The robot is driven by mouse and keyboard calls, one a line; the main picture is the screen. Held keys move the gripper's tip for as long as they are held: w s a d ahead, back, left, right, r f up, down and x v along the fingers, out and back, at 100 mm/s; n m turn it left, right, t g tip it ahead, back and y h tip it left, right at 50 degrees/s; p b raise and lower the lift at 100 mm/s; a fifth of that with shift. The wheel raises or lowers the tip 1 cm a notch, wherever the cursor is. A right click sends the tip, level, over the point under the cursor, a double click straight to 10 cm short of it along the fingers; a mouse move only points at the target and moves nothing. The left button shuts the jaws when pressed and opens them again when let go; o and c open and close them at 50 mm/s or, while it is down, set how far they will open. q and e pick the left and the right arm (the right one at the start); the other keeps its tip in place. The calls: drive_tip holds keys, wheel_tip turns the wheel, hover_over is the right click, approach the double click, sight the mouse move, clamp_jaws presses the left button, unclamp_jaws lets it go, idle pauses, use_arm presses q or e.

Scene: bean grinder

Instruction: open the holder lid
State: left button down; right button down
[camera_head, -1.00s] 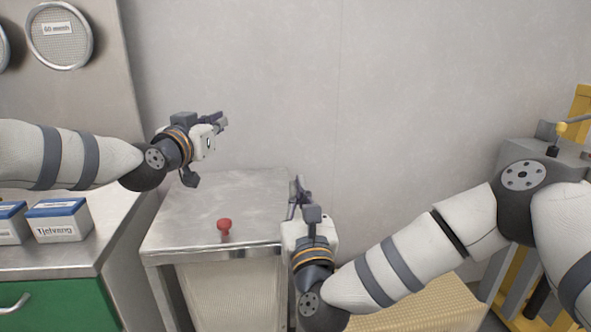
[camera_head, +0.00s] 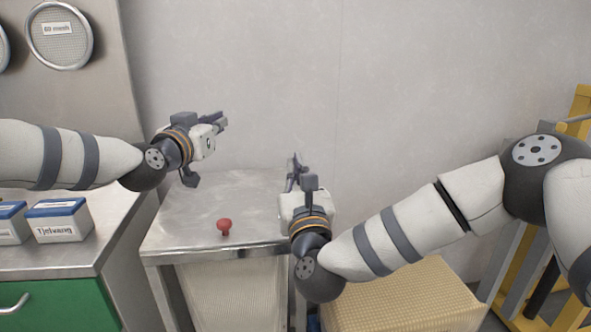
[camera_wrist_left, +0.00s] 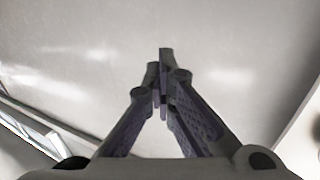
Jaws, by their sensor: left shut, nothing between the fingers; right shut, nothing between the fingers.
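A metal cabinet with a flat steel top (camera_head: 185,205) stands in the middle of the head view, closed as far as I can see. A red knob (camera_head: 224,226) stands near the top's front edge. I cannot tell for sure whether this top is the holder lid. My left gripper (camera_head: 221,121) is shut and empty, above and behind the knob, pointing right. Its closed fingers also show in the left wrist view (camera_wrist_left: 162,78), over a pale, shiny surface. My right gripper (camera_head: 294,165) is shut and empty by the top's right edge, pointing toward the wall.
At left is a steel counter (camera_head: 68,262) with blue-topped labelled boxes (camera_head: 58,220) and a green drawer (camera_head: 65,308) below. A round mesh sieve (camera_head: 60,35) hangs above. A tan textured box (camera_head: 410,300) sits lower right, beside a yellow frame (camera_head: 580,105). The steel top around the knob is clear.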

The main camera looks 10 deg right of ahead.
idle(0.8)
use_arm(q)
drive_tip(key=c, duration=1.3)
unclamp_jaws()
